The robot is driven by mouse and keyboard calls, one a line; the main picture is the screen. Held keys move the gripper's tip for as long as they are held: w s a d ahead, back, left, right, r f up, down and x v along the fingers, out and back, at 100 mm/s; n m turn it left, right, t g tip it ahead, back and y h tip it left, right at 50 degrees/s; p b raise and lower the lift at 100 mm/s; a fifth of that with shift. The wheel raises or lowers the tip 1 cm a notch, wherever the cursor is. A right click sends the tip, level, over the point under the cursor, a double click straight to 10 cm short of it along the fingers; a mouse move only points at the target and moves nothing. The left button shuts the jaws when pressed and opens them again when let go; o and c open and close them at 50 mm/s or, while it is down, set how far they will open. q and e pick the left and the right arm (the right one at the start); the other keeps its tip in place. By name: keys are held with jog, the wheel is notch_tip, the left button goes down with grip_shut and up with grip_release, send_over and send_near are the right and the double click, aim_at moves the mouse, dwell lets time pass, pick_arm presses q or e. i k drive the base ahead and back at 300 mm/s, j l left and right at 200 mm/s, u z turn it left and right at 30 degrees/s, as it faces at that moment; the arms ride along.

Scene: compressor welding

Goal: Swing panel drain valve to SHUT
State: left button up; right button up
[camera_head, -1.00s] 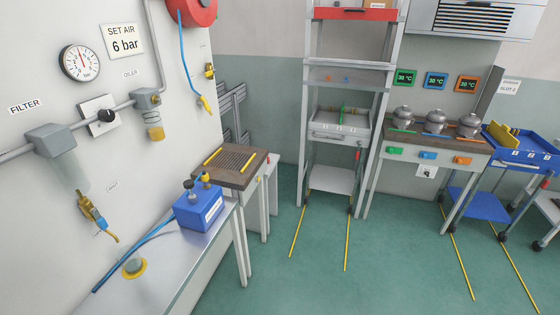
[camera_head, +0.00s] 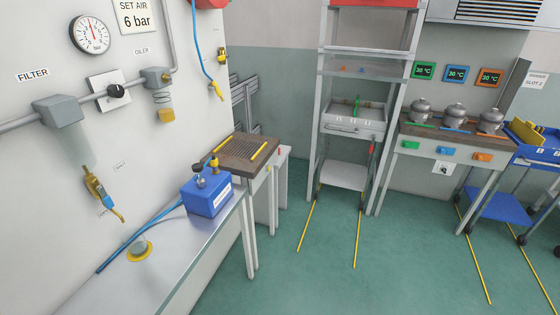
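The likely drain valve is a brass valve (camera_head: 92,184) below the filter on the left wall panel. The grey filter head (camera_head: 58,112) with a hazy bowl is above the valve, under the FILTER sign (camera_head: 33,75). Neither of my grippers shows in the head view.
A metal bench (camera_head: 190,255) runs below the panel. The pressure gauge (camera_head: 90,35) and black knob (camera_head: 116,91) are higher up.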

aim_at(106, 198)
jog(key=u, duration=1.45)
